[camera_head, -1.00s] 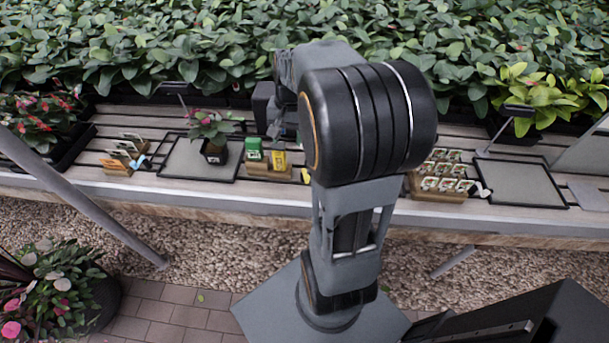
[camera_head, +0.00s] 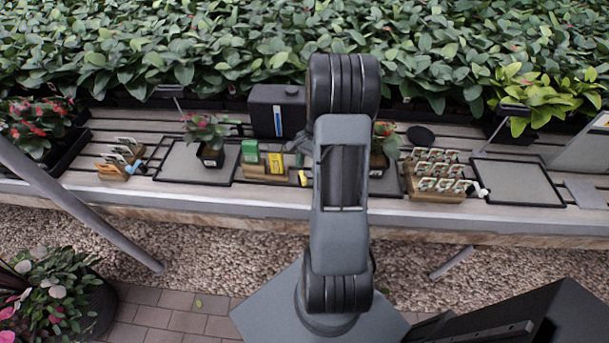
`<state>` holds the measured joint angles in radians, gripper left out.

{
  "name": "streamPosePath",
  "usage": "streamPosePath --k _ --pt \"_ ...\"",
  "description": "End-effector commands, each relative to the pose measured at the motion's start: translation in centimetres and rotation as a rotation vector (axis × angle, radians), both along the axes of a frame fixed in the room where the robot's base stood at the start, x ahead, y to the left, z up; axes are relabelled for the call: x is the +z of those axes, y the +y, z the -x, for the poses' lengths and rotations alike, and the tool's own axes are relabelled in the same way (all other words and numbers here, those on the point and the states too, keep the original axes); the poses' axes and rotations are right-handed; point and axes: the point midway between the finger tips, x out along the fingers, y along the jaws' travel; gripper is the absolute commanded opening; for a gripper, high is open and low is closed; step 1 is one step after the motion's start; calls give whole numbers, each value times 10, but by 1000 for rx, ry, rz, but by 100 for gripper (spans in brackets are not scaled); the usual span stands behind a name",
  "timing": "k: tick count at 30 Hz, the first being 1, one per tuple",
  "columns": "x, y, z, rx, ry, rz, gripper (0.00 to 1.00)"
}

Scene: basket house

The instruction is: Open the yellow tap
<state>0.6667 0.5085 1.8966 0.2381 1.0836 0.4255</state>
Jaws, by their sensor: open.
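A small yellow piece (camera_head: 303,178), which may be the yellow tap, shows at the front of the slatted bench, just left of my arm. It is too small to tell its handle position. A black tank (camera_head: 270,111) with a blue and white stripe stands behind it. My gripper (camera_head: 298,144) shows only in part as dark grey pieces left of my arm, in front of the tank; the arm hides the rest. It is open, and nothing is seen held in it. It appears apart from the yellow piece.
Green and yellow boxes (camera_head: 262,160) stand in a wooden holder left of the yellow piece. Potted plants (camera_head: 208,138) stand on both sides. A wooden rack of labelled packets (camera_head: 437,178) is to the right. Dense leafy plants (camera_head: 200,50) fill the back.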

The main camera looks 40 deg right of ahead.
Motion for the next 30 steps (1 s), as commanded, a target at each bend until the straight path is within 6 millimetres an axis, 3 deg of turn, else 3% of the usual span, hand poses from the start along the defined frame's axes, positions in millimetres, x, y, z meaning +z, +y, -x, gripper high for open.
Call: streamPosePath --k 9,22,30 --pt "-34 14 5 2 2 0 48" --pt "-41 16 6 1 0 1 48" --pt "-41 16 6 1 0 1 24"
